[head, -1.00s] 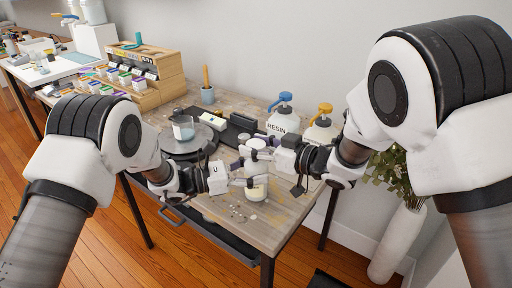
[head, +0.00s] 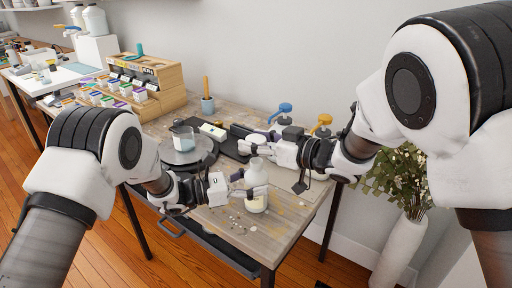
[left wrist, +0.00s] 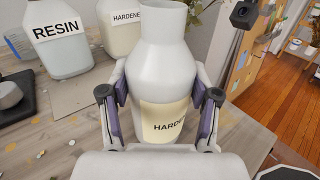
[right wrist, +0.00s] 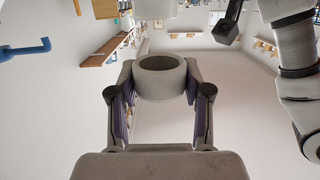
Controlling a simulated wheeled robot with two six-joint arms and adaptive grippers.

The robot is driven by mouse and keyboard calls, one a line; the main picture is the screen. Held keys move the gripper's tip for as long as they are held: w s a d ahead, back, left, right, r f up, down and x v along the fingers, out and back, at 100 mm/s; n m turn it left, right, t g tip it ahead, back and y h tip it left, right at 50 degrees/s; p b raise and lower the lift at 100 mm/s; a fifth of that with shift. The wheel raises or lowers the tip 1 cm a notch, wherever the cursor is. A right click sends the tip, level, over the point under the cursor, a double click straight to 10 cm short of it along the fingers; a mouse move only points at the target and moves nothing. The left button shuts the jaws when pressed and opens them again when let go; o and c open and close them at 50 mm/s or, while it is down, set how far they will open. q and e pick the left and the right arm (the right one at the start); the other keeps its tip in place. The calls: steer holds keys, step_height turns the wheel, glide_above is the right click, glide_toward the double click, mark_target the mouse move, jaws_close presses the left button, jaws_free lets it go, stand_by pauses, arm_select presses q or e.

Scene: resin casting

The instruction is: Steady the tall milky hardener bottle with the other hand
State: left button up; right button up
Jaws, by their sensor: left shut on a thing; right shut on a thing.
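My right gripper (head: 264,148) is above and behind the bottle's neck. In the right wrist view it is shut on a hollow white cap (right wrist: 161,78), whose open end faces the camera.
The RESIN bottle (left wrist: 56,42) and another HARDENER bottle (left wrist: 118,30) stand behind; their blue pump (head: 285,109) and orange pump (head: 322,121) show in the head view. A potted plant (head: 402,230) stands right.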

arm_select(q)
steer(key=shift+f, duration=0.15)
arm_select(e)
steer(key=shift+r, duration=0.25)
steer(key=shift+d+r, duration=0.15)
steer(key=shift+d, duration=0.1)
arm_select(q)
steer(key=o, duration=1.4)
steer(key=shift+c, duration=0.2)
arm_select(e)
steer(key=s+d+r, duration=0.2)
steer(key=d+r, duration=0.1)
steer(key=d, duration=0.4)
steer(key=shift+s+r, duration=0.15)
steer(key=shift+r, duration=0.15)
arm_select(q)
steer(key=shift+a, duration=0.1)
